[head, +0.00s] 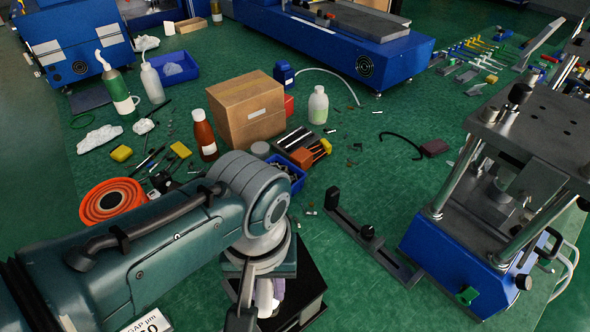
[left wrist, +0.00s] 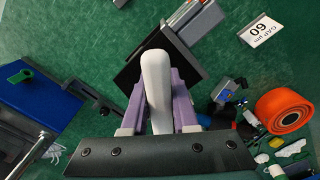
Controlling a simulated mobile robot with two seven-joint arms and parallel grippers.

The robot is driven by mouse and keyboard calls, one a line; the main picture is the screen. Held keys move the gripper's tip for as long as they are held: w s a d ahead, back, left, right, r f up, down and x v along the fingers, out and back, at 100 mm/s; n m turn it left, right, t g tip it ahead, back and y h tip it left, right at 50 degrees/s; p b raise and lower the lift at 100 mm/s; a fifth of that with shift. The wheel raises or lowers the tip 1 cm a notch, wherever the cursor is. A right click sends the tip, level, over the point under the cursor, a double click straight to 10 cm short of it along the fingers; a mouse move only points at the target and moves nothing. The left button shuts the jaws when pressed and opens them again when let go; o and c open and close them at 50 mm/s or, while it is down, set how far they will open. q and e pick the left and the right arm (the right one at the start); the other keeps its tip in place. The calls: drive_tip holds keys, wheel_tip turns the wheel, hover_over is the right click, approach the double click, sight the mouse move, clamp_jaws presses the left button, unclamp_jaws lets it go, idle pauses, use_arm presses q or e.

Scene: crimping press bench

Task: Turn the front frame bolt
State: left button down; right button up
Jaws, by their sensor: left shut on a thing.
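My left gripper (head: 268,296) is low at the front of the bench, over a black stand (head: 308,285). In the left wrist view its purple fingers (left wrist: 159,105) are shut on a pale rounded handle (left wrist: 156,80), with the dark stand behind it. The handle's far end is hidden. The crimping press stands at the right, with a steel top plate (head: 535,130), bright columns and a blue base (head: 450,262). Dark bolt heads or knobs (head: 519,94) show on its frame. I cannot tell which is the front frame bolt. My right gripper is not in view.
A dark rail (head: 365,245) with upright stops lies between the gripper and the press. A cardboard box (head: 245,110), bottles, an orange reel (head: 112,203) and loose tools crowd the left and middle.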

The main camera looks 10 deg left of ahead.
use_arm(q)
drive_tip(key=shift+f+b, duration=1.1)
drive_tip(key=shift+f, duration=0.05)
drive_tip(key=m, duration=0.3)
drive_tip(key=shift+r+p, duration=0.1)
drive_tip(key=shift+p, duration=0.25)
drive_tip(key=m, duration=0.9)
drive_tip(key=shift+p, duration=0.3)
drive_tip(key=shift+n, duration=0.9)
